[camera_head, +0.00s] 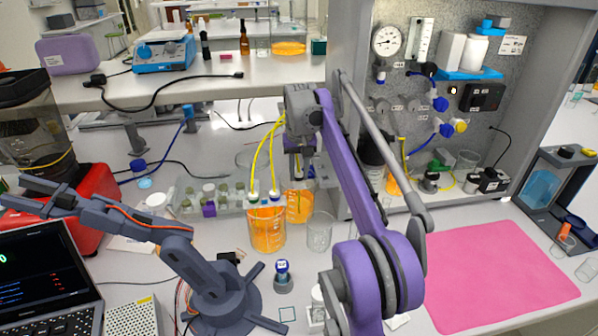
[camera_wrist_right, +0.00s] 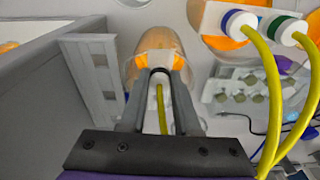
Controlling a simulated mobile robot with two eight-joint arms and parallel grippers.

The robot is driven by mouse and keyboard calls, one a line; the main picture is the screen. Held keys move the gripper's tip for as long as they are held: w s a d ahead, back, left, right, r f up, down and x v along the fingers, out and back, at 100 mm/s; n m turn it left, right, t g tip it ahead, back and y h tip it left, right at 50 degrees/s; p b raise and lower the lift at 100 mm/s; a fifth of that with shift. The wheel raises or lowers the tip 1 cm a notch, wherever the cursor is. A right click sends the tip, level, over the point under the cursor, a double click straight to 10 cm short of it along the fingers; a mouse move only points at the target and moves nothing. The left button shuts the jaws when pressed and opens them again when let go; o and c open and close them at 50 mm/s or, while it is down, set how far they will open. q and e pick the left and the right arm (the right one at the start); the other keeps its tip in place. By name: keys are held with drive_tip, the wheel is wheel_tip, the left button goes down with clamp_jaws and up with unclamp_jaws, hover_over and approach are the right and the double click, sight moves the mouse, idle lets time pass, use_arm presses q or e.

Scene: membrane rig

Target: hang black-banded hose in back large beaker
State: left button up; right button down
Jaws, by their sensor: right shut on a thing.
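My right gripper (camera_head: 299,168) is above the back large beaker (camera_head: 299,208), which holds orange liquid. In the right wrist view its fingers (camera_wrist_right: 160,82) are shut on a yellow hose (camera_wrist_right: 162,112), the black-banded one, with a dark band and white fitting at the fingertips. The hose end points toward the back beaker (camera_wrist_right: 135,68); I cannot tell whether it is inside the rim. The front large beaker (camera_head: 267,232) holds orange liquid and two other yellow hoses, blue-banded (camera_wrist_right: 238,22) and green-banded (camera_wrist_right: 285,28). My left gripper is not in view.
An empty glass beaker (camera_head: 319,232) stands right of the two orange beakers. A tray of small bottles (camera_head: 208,196) is to the left. A grey tabletop arm (camera_head: 215,285) stands front left. A pink mat (camera_head: 490,270) lies clear at right.

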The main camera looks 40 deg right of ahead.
drive_tip(key=shift+f, duration=0.1)
drive_tip(key=c, duration=0.6)
unclamp_jaws()
drive_tip(key=shift+o, duration=0.2)
use_arm(q)
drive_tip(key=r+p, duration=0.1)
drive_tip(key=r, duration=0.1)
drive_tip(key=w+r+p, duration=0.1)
drive_tip(key=p, duration=0.1)
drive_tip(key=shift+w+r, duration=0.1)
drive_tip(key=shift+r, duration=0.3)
use_arm(e)
wheel_tip(320, 180, up, 11)
drive_tip(key=s, duration=0.1)
drive_tip(key=shift+a, duration=0.35)
drive_tip(key=shift+s+f, duration=0.1)
drive_tip(key=shift+f, duration=0.05)
